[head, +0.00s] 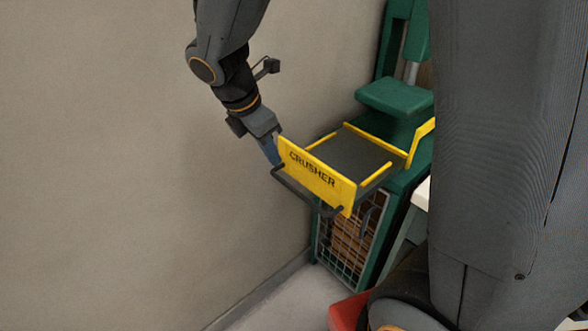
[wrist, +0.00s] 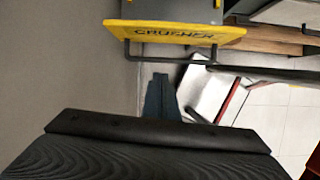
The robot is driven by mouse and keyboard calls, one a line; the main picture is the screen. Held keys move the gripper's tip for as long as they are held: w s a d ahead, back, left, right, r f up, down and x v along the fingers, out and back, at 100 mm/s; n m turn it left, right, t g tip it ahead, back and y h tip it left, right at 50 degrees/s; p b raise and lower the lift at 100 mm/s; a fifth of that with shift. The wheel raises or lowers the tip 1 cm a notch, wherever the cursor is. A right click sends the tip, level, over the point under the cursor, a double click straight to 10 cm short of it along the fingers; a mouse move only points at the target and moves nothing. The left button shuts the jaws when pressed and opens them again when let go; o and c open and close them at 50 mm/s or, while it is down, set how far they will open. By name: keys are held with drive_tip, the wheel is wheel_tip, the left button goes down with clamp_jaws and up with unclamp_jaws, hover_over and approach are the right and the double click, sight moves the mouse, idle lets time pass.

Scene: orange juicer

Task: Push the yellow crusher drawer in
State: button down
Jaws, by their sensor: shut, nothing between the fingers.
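The yellow crusher drawer (head: 316,182) sticks out of a green machine (head: 395,97), with its dark floor in view. Its yellow front, lettered CRUSHER, carries a dark bar handle (head: 300,192). In the wrist view the drawer front (wrist: 176,33) crosses the top, with the handle (wrist: 170,58) just below it. My gripper (head: 273,155) is shut and empty at the left end of the drawer front, close to the handle. Its blue fingers (wrist: 160,82) show just below the handle in the wrist view. I cannot tell whether they touch the handle or the front.
A plain wall (head: 130,170) stands to the left and behind. Below the drawer is a mesh-fronted compartment (head: 350,235) with brown contents. A red object (head: 347,310) lies low near the floor. Open space lies left of the drawer. My own dark body hides much of the right side.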

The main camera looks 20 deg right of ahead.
sight(295, 167)
drive_tip(key=shift+n, duration=0.5)
drive_tip(key=x, duration=0.9)
drive_tip(key=shift+w, duration=0.35)
drive_tip(key=shift+w+d+f+p, duration=0.1)
drive_tip(key=shift+w+d+p, duration=0.2)
drive_tip(key=shift+d, duration=0.35)
drive_tip(key=shift+w+d+f+p, duration=0.1)
drive_tip(key=shift+w+d+p, duration=0.15)
drive_tip(key=shift+d, duration=0.4)
drive_tip(key=shift+w+d+f+p, duration=0.1)
drive_tip(key=shift+w+d+p, duration=0.2)
drive_tip(key=shift+d, duration=0.35)
